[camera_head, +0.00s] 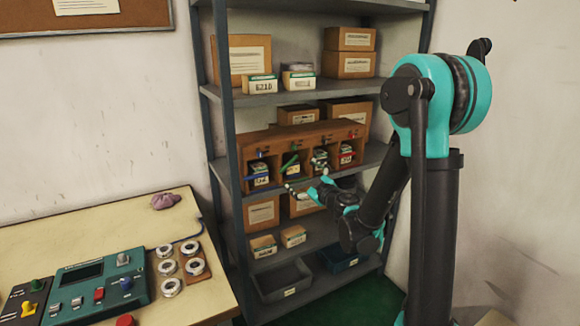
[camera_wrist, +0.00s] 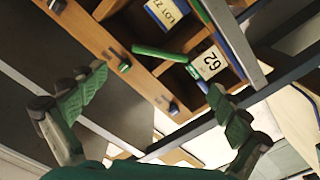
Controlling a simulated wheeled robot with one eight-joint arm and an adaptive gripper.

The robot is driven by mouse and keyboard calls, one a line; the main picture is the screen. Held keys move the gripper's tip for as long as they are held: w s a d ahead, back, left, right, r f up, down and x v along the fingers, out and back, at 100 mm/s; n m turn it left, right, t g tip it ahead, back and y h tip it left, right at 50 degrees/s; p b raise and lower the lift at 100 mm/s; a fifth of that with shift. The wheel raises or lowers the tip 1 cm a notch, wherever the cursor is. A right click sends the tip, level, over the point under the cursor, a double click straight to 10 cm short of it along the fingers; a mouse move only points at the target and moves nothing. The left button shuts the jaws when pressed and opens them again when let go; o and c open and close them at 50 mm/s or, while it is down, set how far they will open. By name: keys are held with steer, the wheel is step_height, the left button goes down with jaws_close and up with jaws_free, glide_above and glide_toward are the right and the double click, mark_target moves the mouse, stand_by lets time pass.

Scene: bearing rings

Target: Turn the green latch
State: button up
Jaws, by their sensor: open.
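The green latch (camera_head: 290,160) is a slim bar on the front of a wooden pigeonhole unit (camera_head: 322,131) on the shelf. It sits tilted across a compartment opening in the head view. In the wrist view the green latch (camera_wrist: 160,53) lies between and beyond my fingers, with a label reading 62 close to it. My gripper (camera_head: 307,189) is open and empty, in front of and a little below the unit. Its green-padded fingers are spread wide in the wrist view (camera_wrist: 158,82), and neither appears to touch the latch.
A blue latch (camera_head: 250,177) is left of the green one, and a red latch (camera_head: 347,154) is to the right. A table (camera_head: 206,299) at left holds a control panel (camera_head: 98,284) and several metal rings.

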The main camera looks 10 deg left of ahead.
mark_target(289, 165)
steer(key=x, duration=0.9)
steer(key=shift+a, duration=0.1)
steer(key=c, duration=1.6)
steer(key=shift+w+d+f+m, duration=0.1)
steer(key=shift+f+m, duration=0.2)
steer(key=shift+m, duration=0.85)
steer(key=shift+w+d+f+m, duration=0.15)
steer(key=shift+f+m, duration=0.2)
steer(key=shift+m, duration=0.85)
steer(key=shift+d+f+m, duration=0.1)
steer(key=shift+f+m, duration=0.2)
steer(key=shift+m, duration=0.85)
